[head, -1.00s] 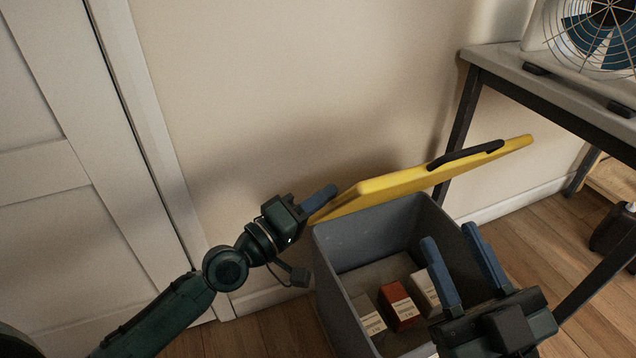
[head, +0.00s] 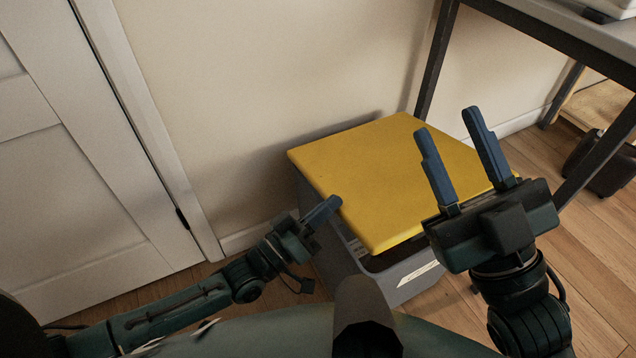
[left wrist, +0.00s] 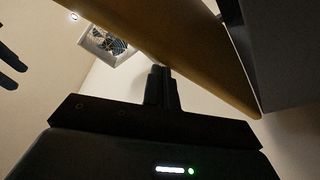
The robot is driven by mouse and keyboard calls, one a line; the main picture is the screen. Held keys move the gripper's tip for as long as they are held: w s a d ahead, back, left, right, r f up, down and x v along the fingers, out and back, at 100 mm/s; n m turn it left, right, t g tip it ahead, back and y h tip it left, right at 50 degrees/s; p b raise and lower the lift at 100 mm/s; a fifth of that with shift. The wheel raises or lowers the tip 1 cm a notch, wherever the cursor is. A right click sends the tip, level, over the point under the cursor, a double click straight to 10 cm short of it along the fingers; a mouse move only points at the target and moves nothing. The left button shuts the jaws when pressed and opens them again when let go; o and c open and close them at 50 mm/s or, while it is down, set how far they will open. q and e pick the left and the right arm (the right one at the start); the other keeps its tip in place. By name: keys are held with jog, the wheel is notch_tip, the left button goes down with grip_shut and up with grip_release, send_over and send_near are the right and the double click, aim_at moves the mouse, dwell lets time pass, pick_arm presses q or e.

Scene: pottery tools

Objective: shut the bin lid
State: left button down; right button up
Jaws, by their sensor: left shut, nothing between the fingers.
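The yellow bin lid (head: 375,165) lies over the grey bin (head: 395,286) in the head view. It is tilted slightly, with a dark gap between its front edge and the bin rim. In the left wrist view the lid (left wrist: 190,45) slants above my fingers. My left gripper (head: 333,203) is shut and empty at the lid's left front edge; whether it touches the lid I cannot tell. My right gripper (head: 448,125) is open and empty, its fingers above the lid's right part in the picture. Most of the bin's inside is hidden under the lid.
A table with dark legs (head: 437,60) stands behind the bin at the right. A white door (head: 75,190) is at the left. A dark case (head: 605,165) sits on the wooden floor (head: 590,260) at the right. A fan (left wrist: 108,43) shows in the left wrist view.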

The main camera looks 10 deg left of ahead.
pick_arm(q)
notch_tip(320, 180, down, 7)
jog(key=m+g+h, duration=0.2)
jog(key=m+h, duration=0.1)
jog(key=m, duration=0.5)
jog(key=shift+s+d+m+b, duration=0.3)
jog(key=shift+s+d+b, duration=0.05)
jog(key=shift+s+b, duration=0.1)
pick_arm(e)
jog(key=shift+s+d+r+n+y, duration=0.1)
jog(key=shift+s+r+n+y, duration=0.1)
jog(key=shift+r+n+y, duration=0.25)
jog(key=shift+s+d+r+n+y, duration=0.1)
jog(key=shift+s+r+n+y, duration=0.1)
jog(key=shift+n+y, duration=0.4)
